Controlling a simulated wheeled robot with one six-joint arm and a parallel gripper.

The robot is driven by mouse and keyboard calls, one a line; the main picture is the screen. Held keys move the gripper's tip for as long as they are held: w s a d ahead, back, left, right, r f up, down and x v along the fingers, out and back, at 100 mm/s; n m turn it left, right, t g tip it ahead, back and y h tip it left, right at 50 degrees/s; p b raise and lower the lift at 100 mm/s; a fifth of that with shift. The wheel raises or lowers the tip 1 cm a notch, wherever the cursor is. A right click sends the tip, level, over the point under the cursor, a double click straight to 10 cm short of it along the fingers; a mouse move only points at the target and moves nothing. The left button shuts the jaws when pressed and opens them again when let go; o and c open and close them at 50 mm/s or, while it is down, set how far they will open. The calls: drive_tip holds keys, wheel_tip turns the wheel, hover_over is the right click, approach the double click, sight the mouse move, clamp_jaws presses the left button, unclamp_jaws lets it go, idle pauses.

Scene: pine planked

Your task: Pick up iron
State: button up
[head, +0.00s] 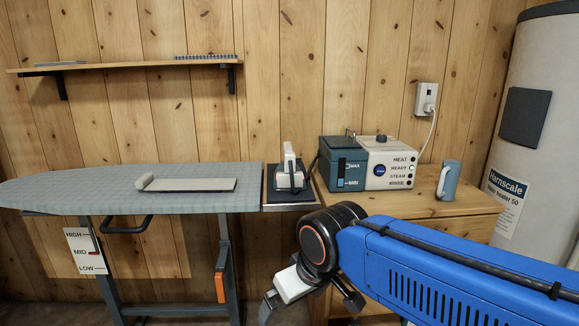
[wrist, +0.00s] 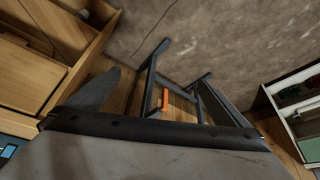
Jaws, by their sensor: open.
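The iron (head: 290,174), white with dark parts, stands on a dark rest plate (head: 276,198) at the right end of the ironing board (head: 90,190). A dark cord runs beside it toward the steam station. My gripper (head: 312,303) is open and empty, low in the head view, below and in front of the iron and apart from it. Its lower parts are partly cut off by the frame edge. In the wrist view I cannot make out the iron. That view shows dark board legs with an orange lever (wrist: 165,101) and a wooden cabinet.
A steam station (head: 366,163) and a grey-blue mug (head: 448,180) stand on the wooden cabinet (head: 470,203), right of the iron. A flat piece with a rolled end (head: 190,185) lies on the board. A wall shelf (head: 130,66) hangs upper left; a tank (head: 535,120) stands right.

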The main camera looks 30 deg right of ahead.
drive_tip(key=c, duration=0.3)
drive_tip(key=shift+w+d+r, duration=0.1)
drive_tip(key=shift+w+r, duration=0.3)
drive_tip(key=shift+r, duration=0.2)
drive_tip(key=shift+w+d+r, duration=0.1)
drive_tip(key=shift+w+r, duration=0.3)
drive_tip(key=shift+r, duration=0.15)
drive_tip(key=c, duration=1.1)
drive_tip(key=w+d+r+m, duration=0.1)
drive_tip(key=w+d+r, duration=0.2)
drive_tip(key=w+r, duration=0.4)
drive_tip(key=w+d+r+m+h, duration=0.1)
drive_tip(key=w+d+r, duration=0.2)
drive_tip(key=w+r, duration=0.3)
wheel_tip(320, 180, up, 6)
drive_tip(key=shift+w+f+m, duration=0.15)
drive_tip(key=shift+w+m, duration=0.25)
drive_tip(key=w+d+r+m+g+h, duration=0.1)
drive_tip(key=w+d+r+m, duration=0.2)
drive_tip(key=w+d+r, duration=1.05)
approach(288, 146)
drive_tip(key=x, duration=0.5)
drive_tip(key=shift+f, duration=0.25)
drive_tip(key=shift+x, duration=2.75)
drive_tip(key=shift+w+d+r, duration=0.1)
drive_tip(key=shift+w, duration=0.05)
